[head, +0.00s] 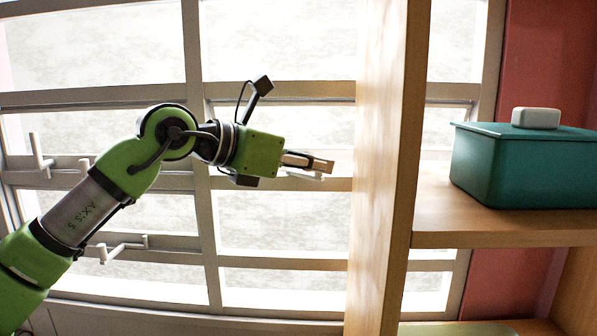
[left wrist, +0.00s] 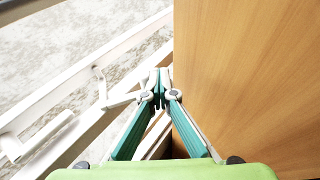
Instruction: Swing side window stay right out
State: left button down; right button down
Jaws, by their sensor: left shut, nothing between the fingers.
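My left gripper (head: 328,165) is shut and empty in front of the window, just left of the shelf's wooden upright. A white window stay (head: 304,174) shows just below its fingers, partly hidden by them. In the left wrist view, a bent white stay (left wrist: 103,90) comes off the window frame and reaches close to the shut fingertips (left wrist: 160,78). I cannot tell whether they touch. Two other white fittings are on the window at left, an upper one (head: 39,156) and a lower one (head: 122,247). My right gripper is not in view.
The shelf's upright (head: 385,200) stands close to the right of my left gripper; its wooden face (left wrist: 250,80) fills the right of the wrist view. A teal lidded box (head: 520,170) sits on the shelf board (head: 470,222). Window bars (head: 200,120) lie behind my arm.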

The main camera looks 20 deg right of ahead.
pick_arm(q)
jog(key=shift+w+d, duration=0.8)
jog(key=shift+w, duration=0.05)
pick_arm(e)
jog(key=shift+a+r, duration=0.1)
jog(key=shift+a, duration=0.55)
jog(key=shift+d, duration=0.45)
